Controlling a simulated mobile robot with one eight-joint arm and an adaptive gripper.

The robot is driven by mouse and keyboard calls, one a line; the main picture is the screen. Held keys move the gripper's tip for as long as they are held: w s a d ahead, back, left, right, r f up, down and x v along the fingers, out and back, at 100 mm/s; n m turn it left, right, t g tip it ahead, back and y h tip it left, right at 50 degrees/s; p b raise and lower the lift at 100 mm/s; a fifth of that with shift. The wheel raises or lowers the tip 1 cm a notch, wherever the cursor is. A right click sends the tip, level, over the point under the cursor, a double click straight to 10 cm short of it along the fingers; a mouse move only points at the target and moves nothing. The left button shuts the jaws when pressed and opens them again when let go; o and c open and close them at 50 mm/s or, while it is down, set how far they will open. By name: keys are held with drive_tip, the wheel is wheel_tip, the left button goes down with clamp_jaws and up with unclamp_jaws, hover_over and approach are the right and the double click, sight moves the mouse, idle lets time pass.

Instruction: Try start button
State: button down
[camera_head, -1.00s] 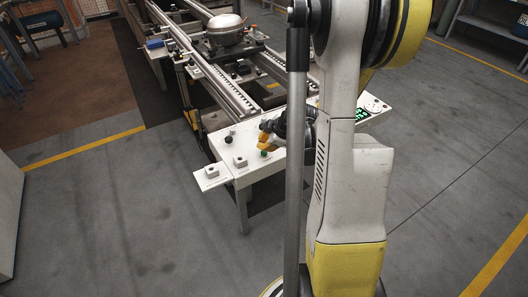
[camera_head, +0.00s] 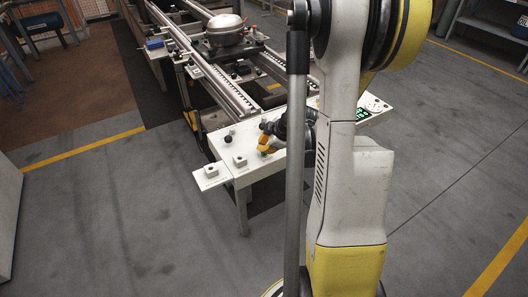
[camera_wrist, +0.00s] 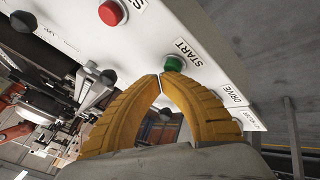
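The green start button (camera_wrist: 174,63) sits on the white control panel (camera_wrist: 205,25) beside a label reading START. My gripper (camera_wrist: 160,80) has its two yellow fingers shut, tips together, with nothing seen between them. In the wrist view the fingertips overlap the lower edge of the button; I cannot tell if they touch it. In the head view my gripper (camera_head: 266,138) is low over the panel (camera_head: 225,169), and the button is mostly hidden behind the fingers.
A red button (camera_wrist: 111,13) sits left of the start button, and black knobs (camera_wrist: 24,21) are further left. The conveyor (camera_head: 215,80) carries a compressor (camera_head: 226,30). Floor at left is clear.

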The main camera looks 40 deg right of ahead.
drive_tip(key=shift+f+b, duration=0.3)
drive_tip(key=shift+f, duration=0.05)
drive_tip(key=shift+r, duration=0.1)
idle(0.4)
drive_tip(key=shift+r+p, duration=0.75)
drive_tip(key=shift+r, duration=0.15)
drive_tip(key=shift+r, duration=0.1)
drive_tip(key=shift+r+p, duration=1.8)
drive_tip(key=shift+r, duration=0.6)
